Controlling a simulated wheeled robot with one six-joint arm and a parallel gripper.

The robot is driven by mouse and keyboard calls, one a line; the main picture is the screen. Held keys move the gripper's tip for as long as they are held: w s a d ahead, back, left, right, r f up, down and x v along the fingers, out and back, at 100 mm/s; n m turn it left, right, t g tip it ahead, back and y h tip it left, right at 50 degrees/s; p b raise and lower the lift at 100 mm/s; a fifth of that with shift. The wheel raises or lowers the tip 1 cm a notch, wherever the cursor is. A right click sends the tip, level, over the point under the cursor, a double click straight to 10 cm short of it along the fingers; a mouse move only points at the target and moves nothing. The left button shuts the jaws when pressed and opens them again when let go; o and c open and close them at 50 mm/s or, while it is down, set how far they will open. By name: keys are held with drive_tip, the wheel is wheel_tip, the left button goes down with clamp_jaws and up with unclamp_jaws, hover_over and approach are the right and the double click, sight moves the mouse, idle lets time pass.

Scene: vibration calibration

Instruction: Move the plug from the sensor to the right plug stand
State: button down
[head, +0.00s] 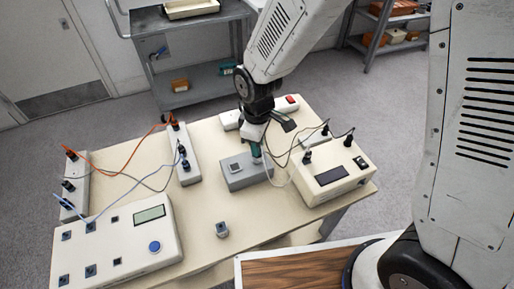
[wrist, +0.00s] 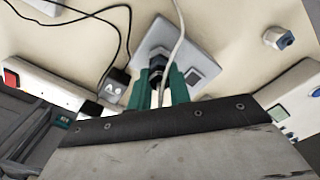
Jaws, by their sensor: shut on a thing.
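My gripper (head: 257,152) points down at the right part of a grey block (head: 247,182) in the middle of the table. Its teal fingers also show in the wrist view (wrist: 162,88), shut on a dark plug (wrist: 157,66). The plug is over or in the block; I cannot tell if it is seated. A square fitting (head: 235,167) on the block's left is uncovered. Two white strips with upright plugs, one at far left (head: 76,186) and one left of the block (head: 183,154), look like plug stands; which is meant is unclear.
A white meter box (head: 150,214) stands front left and a cream device with cables (head: 333,178) stands right. Orange, blue and dark cables loop over the table (head: 195,240). A pale cable runs beside my gripper. A white strip with a red switch (head: 287,104) lies behind.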

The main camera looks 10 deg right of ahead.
drive_tip(key=shift+n, duration=0.3)
drive_tip(key=n, duration=0.3)
drive_tip(key=shift+n, duration=0.3)
drive_tip(key=shift+n, duration=0.4)
drive_tip(key=n, duration=0.3)
drive_tip(key=shift+n, duration=1.1)
drive_tip(key=shift+r, duration=0.95)
